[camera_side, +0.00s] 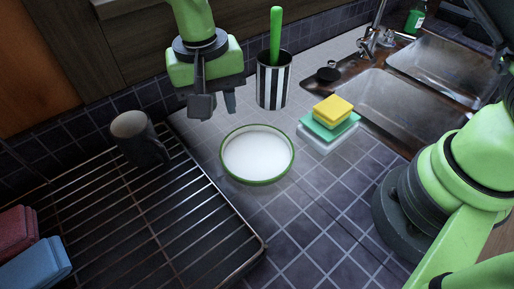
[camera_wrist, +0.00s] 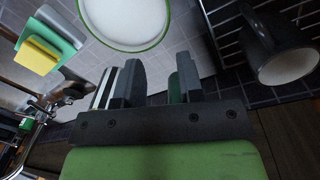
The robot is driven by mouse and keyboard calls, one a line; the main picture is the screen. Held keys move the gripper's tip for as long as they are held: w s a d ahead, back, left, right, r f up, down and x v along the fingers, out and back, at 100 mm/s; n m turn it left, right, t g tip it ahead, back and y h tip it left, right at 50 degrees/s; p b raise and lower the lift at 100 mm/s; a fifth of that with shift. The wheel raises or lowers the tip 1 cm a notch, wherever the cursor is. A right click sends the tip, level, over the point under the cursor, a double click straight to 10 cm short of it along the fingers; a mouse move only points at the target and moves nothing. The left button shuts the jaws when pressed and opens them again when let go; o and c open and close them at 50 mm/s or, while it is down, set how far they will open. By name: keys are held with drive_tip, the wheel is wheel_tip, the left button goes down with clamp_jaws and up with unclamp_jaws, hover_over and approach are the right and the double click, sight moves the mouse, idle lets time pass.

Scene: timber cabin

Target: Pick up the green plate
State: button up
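The green plate (camera_side: 257,153) is a white dish with a green rim, lying flat on the tiled counter. It also shows at the top of the wrist view (camera_wrist: 126,18), partly cut off. My gripper (camera_side: 215,105) is in the air behind the plate and a little to its left in the side view. In the wrist view the two fingers (camera_wrist: 154,82) stand apart with a gap between them. My gripper is open, empty and not touching the plate.
A striped holder (camera_side: 273,82) with a green-handled tool stands right of my gripper. Sponges (camera_side: 330,120) lie right of the plate, near the sink (camera_side: 385,105). A dark mug (camera_side: 138,137) stands on the wire rack (camera_side: 150,215). Tiles in front of the plate are clear.

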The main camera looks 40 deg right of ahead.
hover_over(224, 158)
drive_tip(key=shift+h, duration=0.3)
drive_tip(key=f, duration=0.6)
drive_tip(key=shift+a+f, duration=0.2)
drive_tip(key=shift+a, duration=0.05)
drive_tip(key=shift+d+f, duration=0.2)
drive_tip(key=shift+f, duration=2.9)
clamp_jaws()
